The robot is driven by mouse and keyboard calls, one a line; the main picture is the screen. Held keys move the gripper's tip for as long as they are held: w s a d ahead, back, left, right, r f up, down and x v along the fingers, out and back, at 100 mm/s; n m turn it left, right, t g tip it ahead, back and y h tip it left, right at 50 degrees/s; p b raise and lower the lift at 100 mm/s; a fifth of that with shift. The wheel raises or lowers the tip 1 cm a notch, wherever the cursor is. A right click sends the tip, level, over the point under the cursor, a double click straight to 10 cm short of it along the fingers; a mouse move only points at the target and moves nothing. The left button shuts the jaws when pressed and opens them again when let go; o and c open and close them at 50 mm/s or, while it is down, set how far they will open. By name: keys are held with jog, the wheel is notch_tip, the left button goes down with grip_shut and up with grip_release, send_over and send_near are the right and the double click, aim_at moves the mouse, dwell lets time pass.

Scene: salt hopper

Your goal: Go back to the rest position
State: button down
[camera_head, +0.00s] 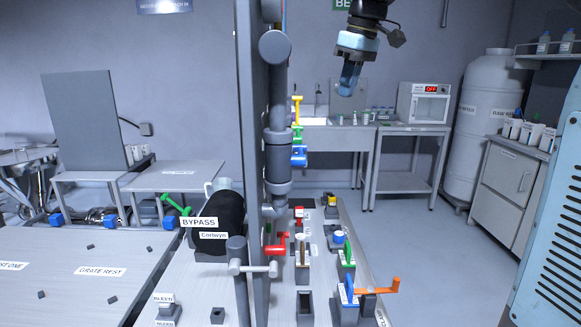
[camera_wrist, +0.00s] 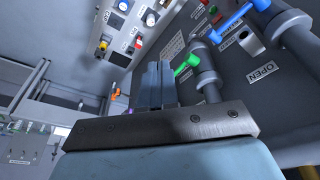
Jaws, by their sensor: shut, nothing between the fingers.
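My gripper (camera_head: 349,80) hangs at the upper right of the head view, above and to the right of the grey vertical pipe (camera_head: 278,110). Its fingers point down and are shut, with nothing between them. In the wrist view the shut fingers (camera_wrist: 155,82) point toward the panel with the pipe, a green handle (camera_wrist: 187,64) and a blue handle (camera_wrist: 238,20). I see open air between my gripper and the pipe in the head view. No marked rest position for the arm shows.
A bench (camera_head: 335,220) with several coloured handles stands below. A black cylinder labelled BYPASS (camera_head: 218,225) sits left of the upright panel (camera_head: 252,130). A blue cabinet (camera_head: 550,220) is at the right edge. The floor (camera_head: 430,250) between bench and cabinet is clear.

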jog(key=s+d+f+m+t+h, duration=0.1)
jog(key=s+d+f+m, duration=0.3)
jog(key=s+f, duration=0.6)
jog(key=s+d+f+m+t+h, duration=0.1)
jog(key=s+d+f+m, duration=0.4)
jog(key=s+f, duration=0.5)
jog(key=s+d+t, duration=0.1)
jog(key=s, duration=0.4)
jog(key=shift+d+f+t, duration=0.15)
jog(key=shift+d+t, duration=0.15)
